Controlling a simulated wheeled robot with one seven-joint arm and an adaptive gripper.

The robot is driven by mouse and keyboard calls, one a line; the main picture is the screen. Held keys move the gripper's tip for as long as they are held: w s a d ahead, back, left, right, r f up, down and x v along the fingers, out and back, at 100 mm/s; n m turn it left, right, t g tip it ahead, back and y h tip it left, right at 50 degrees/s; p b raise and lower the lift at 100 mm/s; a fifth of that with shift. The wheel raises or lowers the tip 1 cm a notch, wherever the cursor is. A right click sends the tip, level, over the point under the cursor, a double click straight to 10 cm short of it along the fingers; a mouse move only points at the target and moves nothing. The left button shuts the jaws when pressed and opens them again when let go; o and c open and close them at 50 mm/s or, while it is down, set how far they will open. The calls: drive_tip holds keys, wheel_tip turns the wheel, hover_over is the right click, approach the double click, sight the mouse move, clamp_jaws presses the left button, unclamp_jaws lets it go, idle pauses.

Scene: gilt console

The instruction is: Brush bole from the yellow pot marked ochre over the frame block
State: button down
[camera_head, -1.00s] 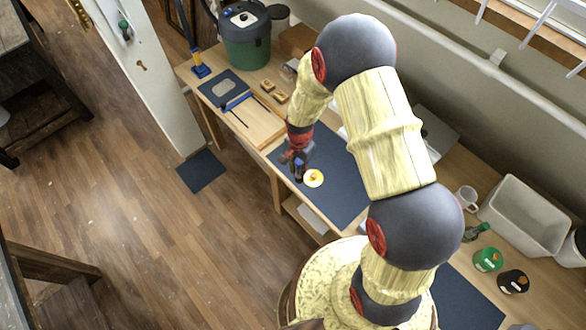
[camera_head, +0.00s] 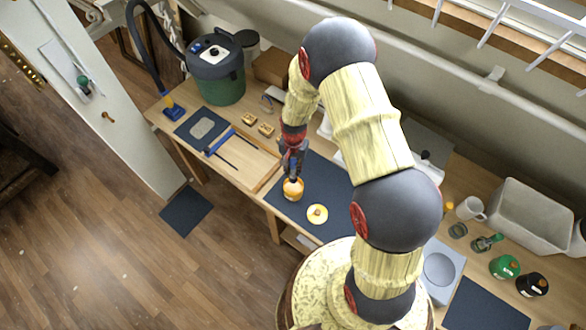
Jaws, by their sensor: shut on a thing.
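A small orange-yellow pot (camera_head: 293,190) shows at the dark mat (camera_head: 325,175) on the bench. My gripper (camera_head: 292,177) comes down from above, its fingers at the top of this pot and shut on it, as far as this small view shows. A pale yellow round piece with an orange middle (camera_head: 317,214) lies on the mat, to the right of and below the pot. I cannot read any mark on the pot. I cannot make out a brush in my gripper, and I cannot pick out the frame block with certainty.
To the left are a wooden tray (camera_head: 243,165), a small mat (camera_head: 190,127) with a grey plate and a green-and-black machine (camera_head: 217,72). To the right are a green pot (camera_head: 505,267), a black pot (camera_head: 532,285), a mug (camera_head: 470,208) and a pale basin (camera_head: 535,212).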

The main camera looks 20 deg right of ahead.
sight(294, 178)
drive_tip(key=shift+s, duration=0.2)
drive_tip(key=shift+w+f+b, duration=0.15)
drive_tip(key=shift+f+b, duration=0.15)
drive_tip(key=shift+f, duration=0.25)
drive_tip(key=shift+f+b, duration=1.2)
drive_tip(key=shift+f, duration=1.2)
drive_tip(key=shift+f+b, duration=0.55)
drive_tip(key=shift+r, duration=0.1)
idle(0.4)
drive_tip(key=shift+r+p, duration=1.85)
drive_tip(key=shift+r, duration=1.6)
